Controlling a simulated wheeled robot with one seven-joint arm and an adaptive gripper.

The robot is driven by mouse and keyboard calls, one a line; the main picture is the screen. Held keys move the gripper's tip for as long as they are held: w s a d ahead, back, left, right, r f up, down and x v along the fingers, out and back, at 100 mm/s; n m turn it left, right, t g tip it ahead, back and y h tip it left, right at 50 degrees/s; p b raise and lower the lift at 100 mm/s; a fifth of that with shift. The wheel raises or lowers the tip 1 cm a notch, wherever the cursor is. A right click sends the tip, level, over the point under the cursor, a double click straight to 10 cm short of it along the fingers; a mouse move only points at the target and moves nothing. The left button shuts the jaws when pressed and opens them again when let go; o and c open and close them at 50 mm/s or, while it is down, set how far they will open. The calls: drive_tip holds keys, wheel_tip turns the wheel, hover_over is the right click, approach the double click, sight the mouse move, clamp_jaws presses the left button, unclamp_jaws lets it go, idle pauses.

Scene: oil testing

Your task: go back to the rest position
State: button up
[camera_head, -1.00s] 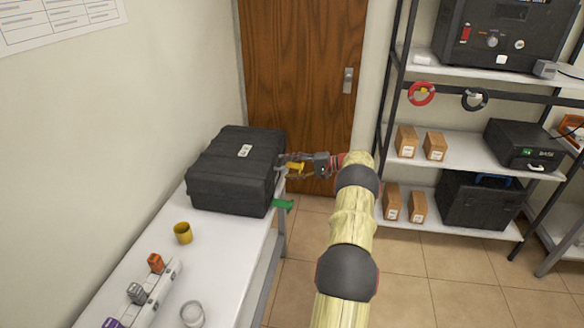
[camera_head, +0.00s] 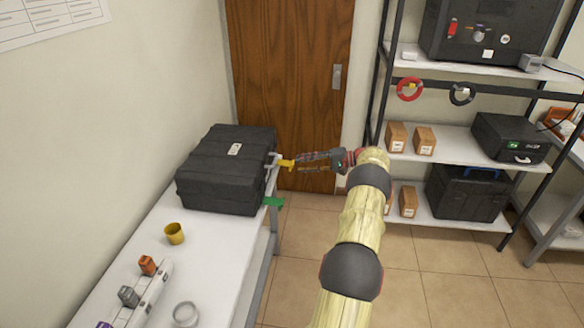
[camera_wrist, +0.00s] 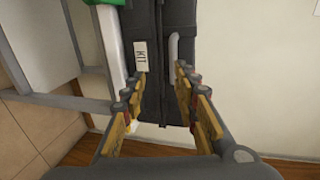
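My gripper (camera_head: 304,160) points left in the head view, to the right of a closed black case (camera_head: 228,172) on a white table (camera_head: 214,258). A gap shows between the fingertips and the case. In the wrist view, the two fingers of my gripper (camera_wrist: 156,88) are spread apart with nothing held between them. The black case (camera_wrist: 150,92) lies beyond them, with a white "KIT" label and a light handle. My arm extends from the bottom of the head view.
A yellow cup (camera_head: 174,233) stands on the table. A shelf rack (camera_head: 455,147) with boxes and devices is at right. Tiled floor lies between, before a wooden door (camera_head: 290,75).

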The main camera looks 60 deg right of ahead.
drive_tip(key=shift+v, duration=0.85)
drive_tip(key=shift+r, duration=0.15)
